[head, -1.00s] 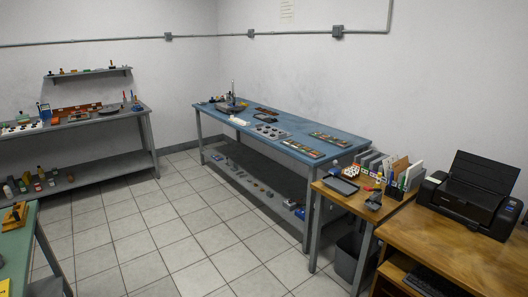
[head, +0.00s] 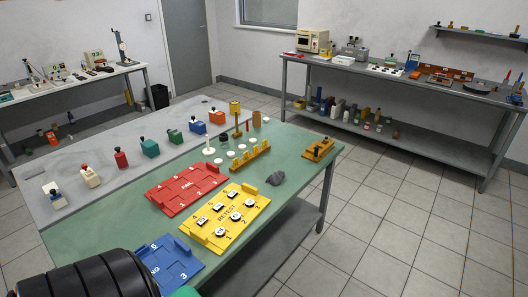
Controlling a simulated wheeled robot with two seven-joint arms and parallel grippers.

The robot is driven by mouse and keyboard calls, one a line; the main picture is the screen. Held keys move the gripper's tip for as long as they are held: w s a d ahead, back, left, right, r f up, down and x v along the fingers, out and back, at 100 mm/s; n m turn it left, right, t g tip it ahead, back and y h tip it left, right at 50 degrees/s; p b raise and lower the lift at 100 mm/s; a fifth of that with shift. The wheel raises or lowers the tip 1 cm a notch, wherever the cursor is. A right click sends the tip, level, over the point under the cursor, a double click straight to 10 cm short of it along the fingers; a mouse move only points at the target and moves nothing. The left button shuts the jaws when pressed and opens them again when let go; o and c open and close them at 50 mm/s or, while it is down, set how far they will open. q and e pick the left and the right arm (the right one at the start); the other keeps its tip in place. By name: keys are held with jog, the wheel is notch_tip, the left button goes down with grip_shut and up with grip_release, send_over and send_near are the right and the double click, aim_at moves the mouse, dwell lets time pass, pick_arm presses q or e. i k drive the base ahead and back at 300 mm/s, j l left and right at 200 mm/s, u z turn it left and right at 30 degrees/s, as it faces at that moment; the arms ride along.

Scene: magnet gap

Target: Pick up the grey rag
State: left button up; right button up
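The grey rag (head: 277,179) appears as a small crumpled dark grey lump. It lies on the green work surface (head: 310,165) near its right edge, to the right of the yellow RETEST tray (head: 231,213). Nothing covers it. Neither of my grippers shows in the head view. A black ribbed part, which looks like one of my arm links, fills the bottom left corner and hides part of the blue tray (head: 165,262).
A red FAIL tray (head: 186,190) lies beside the yellow one. Several coloured parts stand along the grey strip (head: 95,165). Open tiled floor (head: 400,220) lies right of the table.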

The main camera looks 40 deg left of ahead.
aim_at(275, 179)
jog(key=i+u, duration=0.65)
jog(key=i, duration=0.3)
jog(key=i+l+u, duration=0.35)
jog(key=i+j, duration=0.1)
